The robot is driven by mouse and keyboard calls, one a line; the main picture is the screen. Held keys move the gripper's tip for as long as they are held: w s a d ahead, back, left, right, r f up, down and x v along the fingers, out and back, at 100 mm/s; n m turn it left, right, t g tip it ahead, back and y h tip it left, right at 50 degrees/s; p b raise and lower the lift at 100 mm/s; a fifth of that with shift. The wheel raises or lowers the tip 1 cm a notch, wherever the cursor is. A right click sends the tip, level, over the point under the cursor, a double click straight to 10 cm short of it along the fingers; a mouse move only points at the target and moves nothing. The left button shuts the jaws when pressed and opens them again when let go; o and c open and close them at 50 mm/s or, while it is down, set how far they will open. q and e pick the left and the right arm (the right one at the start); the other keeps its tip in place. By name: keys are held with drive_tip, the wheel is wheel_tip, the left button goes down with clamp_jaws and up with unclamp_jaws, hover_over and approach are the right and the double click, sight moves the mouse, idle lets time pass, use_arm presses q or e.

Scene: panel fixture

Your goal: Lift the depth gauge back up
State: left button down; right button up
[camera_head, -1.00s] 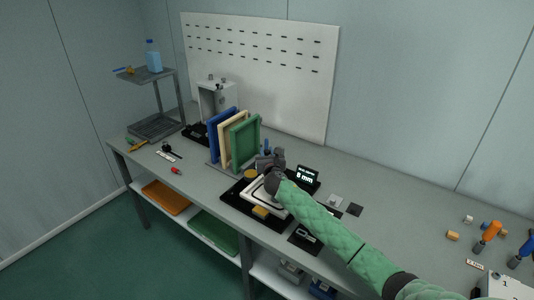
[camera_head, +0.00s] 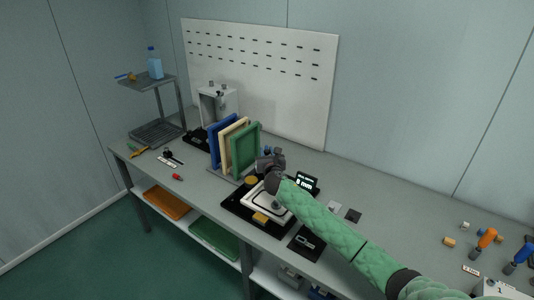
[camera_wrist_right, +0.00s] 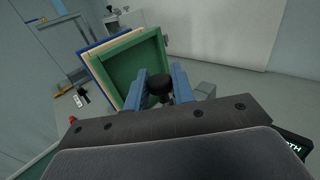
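The depth gauge's black round knob (camera_wrist_right: 160,88) shows in the right wrist view between the two blue fingertips of my right gripper (camera_wrist_right: 160,85). The fingers appear closed on it from both sides. In the head view my right gripper (camera_head: 269,160) is above the black and white fixture on the bench, and my wrist hides most of the gauge. A small dark display (camera_head: 306,181) beside it shows a reading in mm, its digit blurred. A corner of the display with the letters "TH" (camera_wrist_right: 293,146) is in the wrist view. My left gripper is not in view.
A rack with blue, cream and green panels (camera_head: 245,149) stands close left of the gripper. A white pegboard (camera_head: 265,90) is behind. Orange and blue-handled tools (camera_head: 487,238) lie far right.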

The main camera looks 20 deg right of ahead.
drive_tip(key=o, duration=0.4)
drive_tip(key=shift+r, duration=0.35)
drive_tip(key=shift+c, duration=0.2)
drive_tip(key=shift+f, duration=0.15)
drive_tip(key=shift+s+f, duration=0.1)
drive_tip(key=shift+s, duration=0.3)
drive_tip(key=s, duration=0.1)
drive_tip(key=s+b, duration=0.1)
drive_tip(key=s, duration=0.1)
drive_tip(key=s+b, duration=0.1)
drive_tip(key=s, duration=0.1)
drive_tip(key=shift+a, duration=0.35)
use_arm(q)
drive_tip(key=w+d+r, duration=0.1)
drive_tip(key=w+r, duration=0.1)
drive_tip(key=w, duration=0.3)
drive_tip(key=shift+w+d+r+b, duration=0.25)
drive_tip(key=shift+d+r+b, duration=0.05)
drive_tip(key=shift+b, duration=0.1)
use_arm(e)
drive_tip(key=shift+s+a+r, duration=0.15)
drive_tip(key=shift+s+r, duration=0.05)
drive_tip(key=shift+s, duration=0.8)
